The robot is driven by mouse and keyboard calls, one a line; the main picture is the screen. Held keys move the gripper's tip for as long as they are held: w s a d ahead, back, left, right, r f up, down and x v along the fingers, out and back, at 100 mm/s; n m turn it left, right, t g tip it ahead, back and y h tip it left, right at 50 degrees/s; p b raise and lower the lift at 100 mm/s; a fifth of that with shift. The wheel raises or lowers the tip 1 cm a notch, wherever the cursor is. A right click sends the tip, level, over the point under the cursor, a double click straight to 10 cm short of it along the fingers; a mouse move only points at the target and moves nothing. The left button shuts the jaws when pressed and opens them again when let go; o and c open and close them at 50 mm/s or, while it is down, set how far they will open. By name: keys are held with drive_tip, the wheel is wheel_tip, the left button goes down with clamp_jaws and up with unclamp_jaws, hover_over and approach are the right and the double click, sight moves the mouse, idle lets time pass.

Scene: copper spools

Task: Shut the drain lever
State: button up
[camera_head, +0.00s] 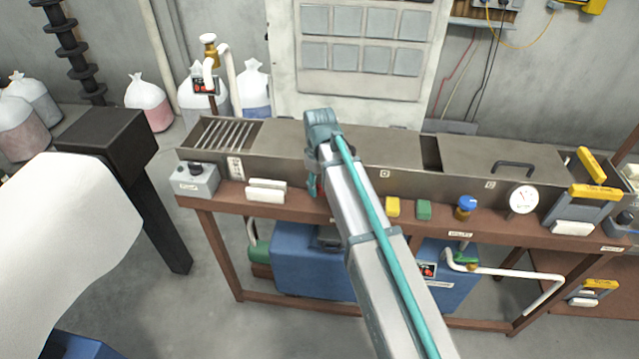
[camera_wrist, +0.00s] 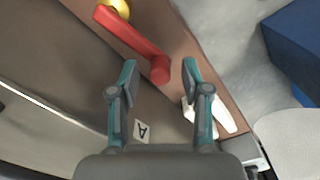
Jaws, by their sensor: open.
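A red lever (camera_wrist: 135,42) shows in the wrist view. Most of the lever is hidden there by my arm.
A long metal trough (camera_head: 275,165) runs along the brown bench (camera_head: 222,200). White blocks (camera_head: 265,190) lie left of my arm.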

clamp_jaws()
idle(0.3)
drive_tip(key=shift+w+m, duration=0.5)
drive_tip(key=shift+m, duration=0.3)
unclamp_jaws()
drive_tip(key=shift+r, duration=0.1)
